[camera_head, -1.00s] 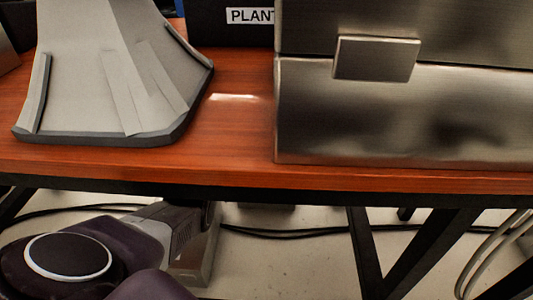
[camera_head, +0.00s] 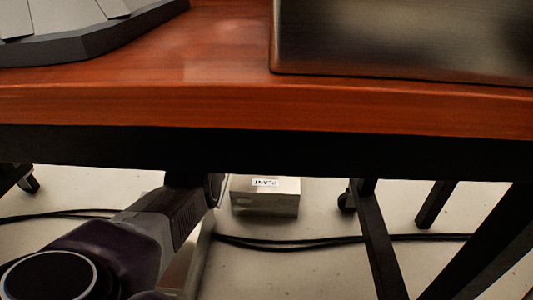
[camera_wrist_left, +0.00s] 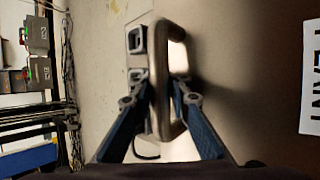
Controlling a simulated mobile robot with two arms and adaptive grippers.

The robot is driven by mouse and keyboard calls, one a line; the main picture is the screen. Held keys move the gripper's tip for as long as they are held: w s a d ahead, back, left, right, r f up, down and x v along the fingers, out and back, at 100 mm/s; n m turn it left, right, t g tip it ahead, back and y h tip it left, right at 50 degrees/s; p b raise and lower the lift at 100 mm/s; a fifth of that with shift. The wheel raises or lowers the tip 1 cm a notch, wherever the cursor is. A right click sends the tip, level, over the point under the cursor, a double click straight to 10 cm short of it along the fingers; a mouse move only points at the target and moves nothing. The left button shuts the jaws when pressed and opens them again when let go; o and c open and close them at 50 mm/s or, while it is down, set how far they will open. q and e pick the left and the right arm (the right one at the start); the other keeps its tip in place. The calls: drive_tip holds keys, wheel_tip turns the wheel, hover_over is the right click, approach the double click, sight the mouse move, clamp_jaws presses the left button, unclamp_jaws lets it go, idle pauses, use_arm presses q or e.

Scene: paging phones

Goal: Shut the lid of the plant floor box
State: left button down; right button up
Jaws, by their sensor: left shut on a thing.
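A light metal box with a label reading PLANT (camera_head: 265,200), upside down, stands on the floor under the table in the head view. My left arm reaches under the table from the lower left, left of this box. Its fingers are hardly visible there. In the left wrist view my left gripper (camera_wrist_left: 162,98) is shut on a bar handle (camera_wrist_left: 176,35), one finger on each side. The handle stands against a beige surface with small socket-like fittings (camera_wrist_left: 136,40) behind it. A white label (camera_wrist_left: 310,78) is cut off at the right edge. My right gripper is not in view.
The wooden table edge (camera_head: 230,107) and its dark frame (camera_head: 300,150) hang above the arm. A dark table leg (camera_head: 378,240) stands right of the box. Black cables (camera_head: 300,242) cross the floor in front of it. A metal case (camera_head: 400,40) sits on the table.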

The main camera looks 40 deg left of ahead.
use_arm(q)
drive_tip(key=shift+f+b, duration=0.45)
drive_tip(key=shift+f, duration=0.4)
drive_tip(key=shift+s+f, duration=0.1)
drive_tip(key=shift+f, duration=0.05)
drive_tip(key=c, duration=1.9)
unclamp_jaws()
drive_tip(key=shift+a, duration=0.15)
drive_tip(key=shift+o, duration=0.3)
drive_tip(key=shift+r, duration=0.3)
